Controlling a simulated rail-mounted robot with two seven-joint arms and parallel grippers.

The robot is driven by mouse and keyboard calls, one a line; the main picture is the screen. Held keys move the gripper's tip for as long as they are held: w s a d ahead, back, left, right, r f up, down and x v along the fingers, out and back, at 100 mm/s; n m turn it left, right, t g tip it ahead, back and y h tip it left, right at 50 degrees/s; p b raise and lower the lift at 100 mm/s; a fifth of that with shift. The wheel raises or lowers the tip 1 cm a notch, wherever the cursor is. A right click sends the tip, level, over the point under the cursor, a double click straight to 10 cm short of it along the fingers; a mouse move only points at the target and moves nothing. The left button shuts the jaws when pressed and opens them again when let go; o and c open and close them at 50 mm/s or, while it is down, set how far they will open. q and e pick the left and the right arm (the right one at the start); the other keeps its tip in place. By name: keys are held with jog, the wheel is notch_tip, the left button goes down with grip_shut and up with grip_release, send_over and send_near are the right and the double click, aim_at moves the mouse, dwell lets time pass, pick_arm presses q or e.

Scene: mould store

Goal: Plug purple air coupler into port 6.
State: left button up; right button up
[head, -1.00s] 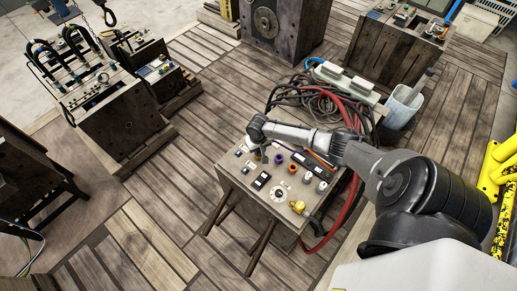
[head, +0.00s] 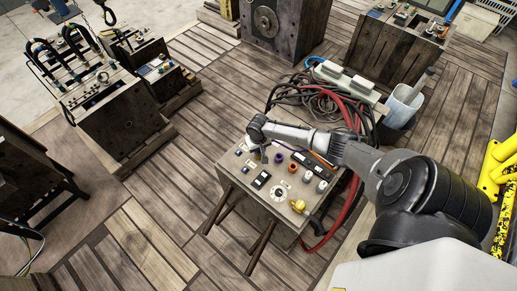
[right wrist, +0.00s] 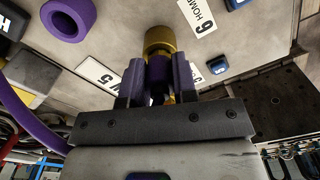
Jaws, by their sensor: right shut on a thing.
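My right gripper (right wrist: 157,82) is shut on the purple air coupler (right wrist: 157,70), with a dark finger on either side of it. A brass-coloured collar (right wrist: 158,38) shows just beyond the coupler, towards the panel face. I cannot tell whether the collar belongs to the coupler or to a port, nor whether the coupler is seated. A label with a 6 (right wrist: 198,14) is to the upper right of the collar. In the head view the right gripper (head: 263,153) is low over the block's top panel, small and partly hidden by its wrist. The left gripper is not in view.
A purple ring (right wrist: 68,18) sits on the panel at left, near a label with a 5 (right wrist: 97,72). A purple hose (right wrist: 25,125) runs along the left edge. In the head view an orange fitting (head: 292,168) and a yellow one (head: 297,206) stand on the block.

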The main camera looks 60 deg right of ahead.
grip_shut()
jog(key=o, duration=1.4)
grip_release()
jog(key=shift+r+p, duration=0.35)
jog(key=shift+p, duration=0.1)
notch_tip(320, 180, up, 4)
jog(key=p, duration=0.5)
jog(key=shift+r, duration=0.15)
jog(key=shift+r+p, duration=1.25)
jog(key=shift+p, duration=0.25)
